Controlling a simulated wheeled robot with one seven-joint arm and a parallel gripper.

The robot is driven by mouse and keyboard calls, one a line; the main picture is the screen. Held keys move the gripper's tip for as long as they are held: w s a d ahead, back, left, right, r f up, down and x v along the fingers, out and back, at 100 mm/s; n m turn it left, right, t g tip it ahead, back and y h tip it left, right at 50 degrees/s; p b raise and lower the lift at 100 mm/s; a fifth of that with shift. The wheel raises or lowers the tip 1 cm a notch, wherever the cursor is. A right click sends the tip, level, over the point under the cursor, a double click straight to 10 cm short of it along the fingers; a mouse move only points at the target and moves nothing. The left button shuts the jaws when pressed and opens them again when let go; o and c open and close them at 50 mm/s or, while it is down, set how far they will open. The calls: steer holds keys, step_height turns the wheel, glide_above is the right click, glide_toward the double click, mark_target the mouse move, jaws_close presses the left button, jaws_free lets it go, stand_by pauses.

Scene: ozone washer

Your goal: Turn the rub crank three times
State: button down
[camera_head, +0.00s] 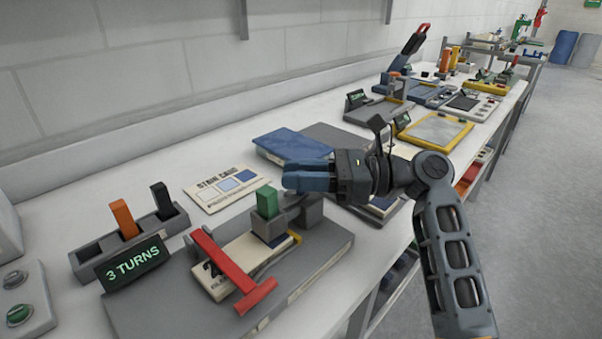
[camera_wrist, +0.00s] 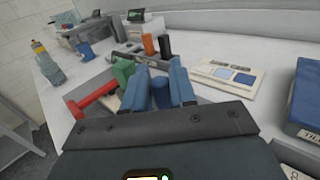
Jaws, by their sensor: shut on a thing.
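My gripper (camera_head: 290,178) reaches in from the right over the grey station base (camera_head: 160,312) on the bench. In the wrist view, my gripper (camera_wrist: 162,80) has its blue fingers closed on both sides of a short blue upright knob (camera_wrist: 160,98), which seems to be the rub crank's handle. In the head view the fingers hide this knob. A grey block (camera_head: 310,212) stands just below the fingers. A small sign (camera_head: 135,262) reads "3 TURNS".
A red T-shaped bar (camera_head: 230,262) lies across the front of the station. A grey rack (camera_head: 95,262) holds an orange and a black block. A stain card (camera_head: 226,188) lies behind. A blue book-like item (camera_head: 290,143) is close behind my gripper. More stations line the bench.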

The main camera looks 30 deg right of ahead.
steer(key=shift+w+r+n+g+p, duration=0.2)
steer(key=shift+r+n+g+p, duration=0.15)
steer(key=shift+p, duration=0.55)
steer(key=shift+w+g+y+p, duration=0.1)
steer(key=shift+g+y+p, duration=0.3)
steer(key=shift+p, duration=0.2)
steer(key=shift+w+a+f+n+g+y+p, duration=0.15)
steer(key=shift+w+f+n+g+y+p, duration=0.15)
steer(key=shift+n+g+p, duration=0.4)
steer(key=shift+f, duration=0.1)
steer(key=c, duration=1.1)
jaws_free()
steer(key=shift+b+v, duration=0.4)
steer(key=shift+v, duration=3.5)
